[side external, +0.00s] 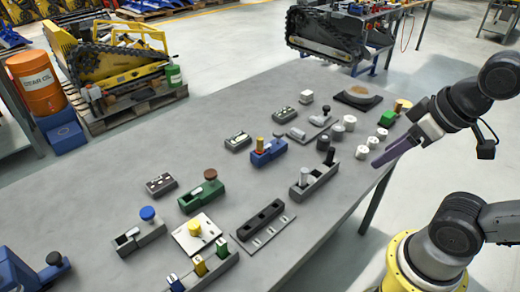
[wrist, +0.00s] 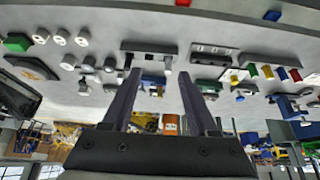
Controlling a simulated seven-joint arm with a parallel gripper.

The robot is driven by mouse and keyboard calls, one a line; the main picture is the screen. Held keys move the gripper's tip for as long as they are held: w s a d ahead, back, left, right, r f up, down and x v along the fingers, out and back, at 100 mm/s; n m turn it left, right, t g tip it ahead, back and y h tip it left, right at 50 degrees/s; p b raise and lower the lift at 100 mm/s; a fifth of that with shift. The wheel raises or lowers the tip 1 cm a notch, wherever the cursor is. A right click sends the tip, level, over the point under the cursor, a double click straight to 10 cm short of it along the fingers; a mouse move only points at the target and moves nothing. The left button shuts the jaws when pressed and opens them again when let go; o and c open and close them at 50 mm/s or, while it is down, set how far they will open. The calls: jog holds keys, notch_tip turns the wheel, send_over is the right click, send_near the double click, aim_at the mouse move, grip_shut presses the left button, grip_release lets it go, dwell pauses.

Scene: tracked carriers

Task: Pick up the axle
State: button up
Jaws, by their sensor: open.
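No part can be singled out for certain as the axle. One candidate is a light upright pin (side external: 304,177) in a long grey holder (side external: 318,178) near the table's right edge. That holder shows in the wrist view (wrist: 145,46) near the fingertips, with a pale pin (wrist: 167,62) on it. My gripper (side external: 384,158) is open and empty, with dark purple fingers, above and beyond the table's right edge. In the wrist view its two fingers (wrist: 157,75) point toward the parts, apart from one another with nothing held between them.
Several white cylinders (side external: 361,152), a green block (side external: 388,118), a blue holder (side external: 268,152), a green holder (side external: 202,196) and a black slotted bar (side external: 264,219) stand on the grey table (side external: 100,190). Bare tabletop lies at the left.

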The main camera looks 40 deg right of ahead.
dwell(0.3)
jog(key=w+r+n+g, duration=0.2)
jog(key=w+r+n, duration=0.9)
jog(key=w+n, duration=0.2)
jog(key=n+g, duration=0.3)
jog(key=n, duration=0.2)
send_over(260, 138)
notch_tip(260, 138, down, 11)
jog(key=shift+g, duration=0.3)
jog(key=f, duration=0.9)
jog(key=shift+s+a, duration=0.15)
jog(key=shift+a, duration=0.15)
jog(key=shift+d+f, duration=0.15)
jog(key=shift+f, duration=1.35)
jog(key=shift+d+f, duration=0.1)
jog(key=shift+f, duration=1.35)
grip_shut()
